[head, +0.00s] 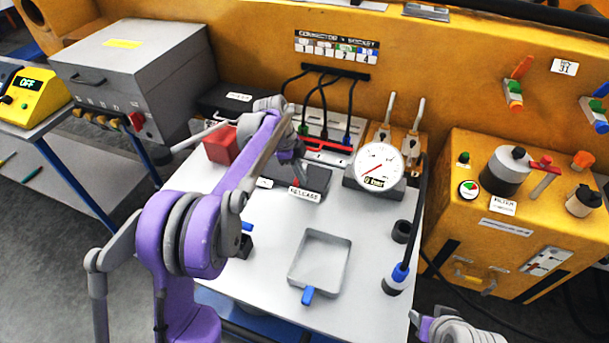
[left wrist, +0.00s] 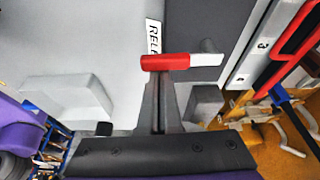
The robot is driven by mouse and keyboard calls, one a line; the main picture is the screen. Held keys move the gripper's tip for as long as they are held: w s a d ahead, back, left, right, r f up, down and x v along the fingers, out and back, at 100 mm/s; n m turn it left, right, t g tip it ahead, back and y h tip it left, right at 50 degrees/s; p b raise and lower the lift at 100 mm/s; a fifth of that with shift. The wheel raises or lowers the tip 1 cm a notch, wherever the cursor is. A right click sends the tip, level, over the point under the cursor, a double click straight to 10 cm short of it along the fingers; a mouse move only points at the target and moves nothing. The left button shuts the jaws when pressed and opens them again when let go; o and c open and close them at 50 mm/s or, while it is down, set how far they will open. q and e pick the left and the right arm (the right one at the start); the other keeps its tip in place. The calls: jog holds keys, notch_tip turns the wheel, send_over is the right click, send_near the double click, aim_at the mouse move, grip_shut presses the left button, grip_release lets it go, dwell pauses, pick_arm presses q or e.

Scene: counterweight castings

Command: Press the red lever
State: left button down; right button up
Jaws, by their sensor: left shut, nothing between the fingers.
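The red lever (left wrist: 168,62) shows in the left wrist view as a red grip with a pale end, by a white label whose visible letters begin "REL". My left gripper (left wrist: 157,82) is shut and empty, its fingertips right at the red grip. I cannot tell whether they touch it. In the head view my left gripper (head: 299,165) is over the dark block with the "RELEASE" label (head: 304,193), and my wrist largely hides the lever there. Part of my right arm shows at the bottom right of the head view, its gripper out of frame.
A gauge (head: 379,166) stands just right of my left gripper, a red box (head: 221,145) to its left. Behind are cables and sockets under a connector sign (head: 337,46). A grey tray (head: 346,263) lies nearer on the white table. A yellow machine (head: 478,262) stands at right.

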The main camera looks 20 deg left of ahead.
dwell(0.7)
pick_arm(q)
jog(key=shift+d, duration=0.3)
jog(key=d, duration=0.2)
jog(key=shift+s+d, duration=0.15)
jog(key=shift+d, duration=0.25)
jog(key=v, duration=1)
jog(key=shift+d, duration=0.15)
